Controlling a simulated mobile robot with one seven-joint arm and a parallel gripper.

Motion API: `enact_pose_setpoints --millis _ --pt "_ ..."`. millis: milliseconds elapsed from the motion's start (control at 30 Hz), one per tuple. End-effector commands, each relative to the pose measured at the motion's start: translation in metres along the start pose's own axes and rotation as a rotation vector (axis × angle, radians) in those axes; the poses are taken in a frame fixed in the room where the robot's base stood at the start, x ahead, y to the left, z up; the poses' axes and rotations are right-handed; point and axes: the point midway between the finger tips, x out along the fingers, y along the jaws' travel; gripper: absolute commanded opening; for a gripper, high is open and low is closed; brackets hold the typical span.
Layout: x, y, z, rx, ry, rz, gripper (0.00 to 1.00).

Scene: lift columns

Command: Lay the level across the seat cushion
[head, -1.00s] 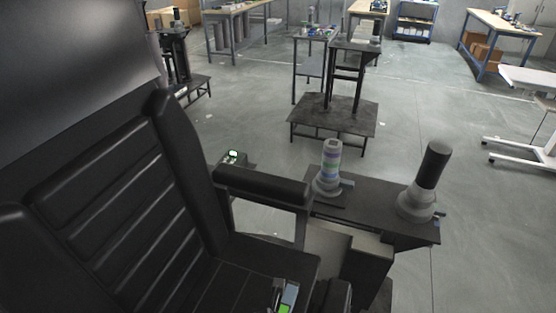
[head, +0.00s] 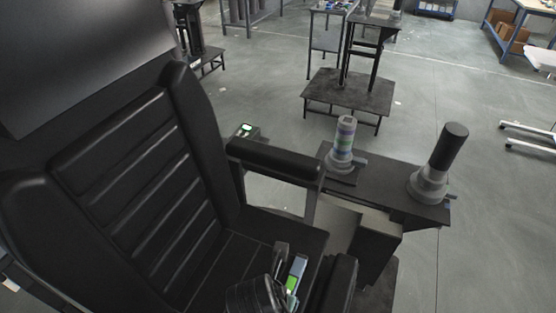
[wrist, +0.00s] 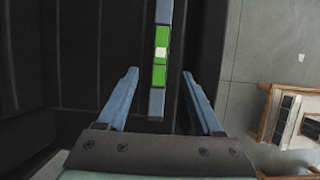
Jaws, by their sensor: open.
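The level is a narrow blue-grey bar with bright green vials (wrist: 160,55). It also shows in the head view (head: 297,272), low on the black seat cushion (head: 240,255) near its right side. In the wrist view it lies over the dark cushion (wrist: 90,60), roughly parallel to the seams. My gripper (wrist: 160,75) is open, with one blue finger on each side of the level's near end. No finger visibly touches it. Whether the level rests flat on the cushion is hard to tell.
A black armrest (head: 275,158) and the tall backrest (head: 140,165) border the seat. A side console carries two joysticks (head: 342,145) (head: 438,165). A small device with a green screen (head: 245,130) stands behind the armrest.

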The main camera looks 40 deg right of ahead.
Motion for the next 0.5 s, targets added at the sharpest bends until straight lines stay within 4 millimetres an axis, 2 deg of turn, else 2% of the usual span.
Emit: enact_pose_setpoints --millis 33,167,500 --pt "-0.008 0.001 0.001 -0.001 -0.003 0.002 0.67" --pt "-0.018 0.0 0.0 -0.001 -0.002 0.001 0.67" --pt "-0.023 0.004 0.003 0.013 -0.01 0.011 0.67"
